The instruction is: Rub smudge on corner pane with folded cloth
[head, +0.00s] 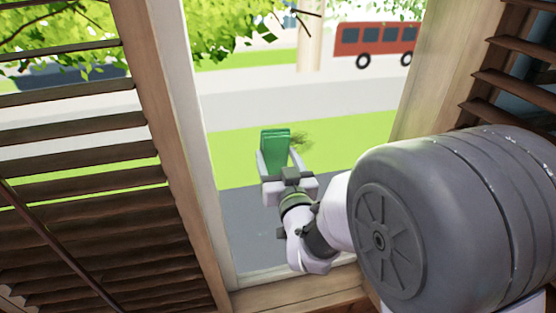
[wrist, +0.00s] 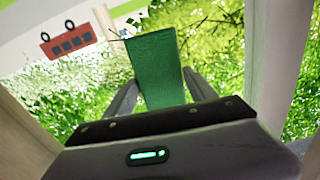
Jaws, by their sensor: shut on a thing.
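The folded green cloth (head: 274,146) stands upright between the fingers of my gripper (head: 276,160), which is shut on it in front of the window pane (head: 240,222). In the wrist view the cloth (wrist: 157,62) sticks out beyond the fingers of my gripper (wrist: 160,88). A dark, streaky smudge (head: 303,141) shows just right of the cloth's upper part in the head view. The cloth may cover part of it. I cannot tell whether the cloth touches the glass. I cannot make out the smudge for certain in the wrist view.
A slatted wooden shutter (head: 90,190) stands at left, beside a wooden window post (head: 172,120). Another post (head: 440,75) and slats (head: 515,80) are at right. A wooden sill (head: 300,292) runs below. A red bus (head: 375,42) and leaves show outside.

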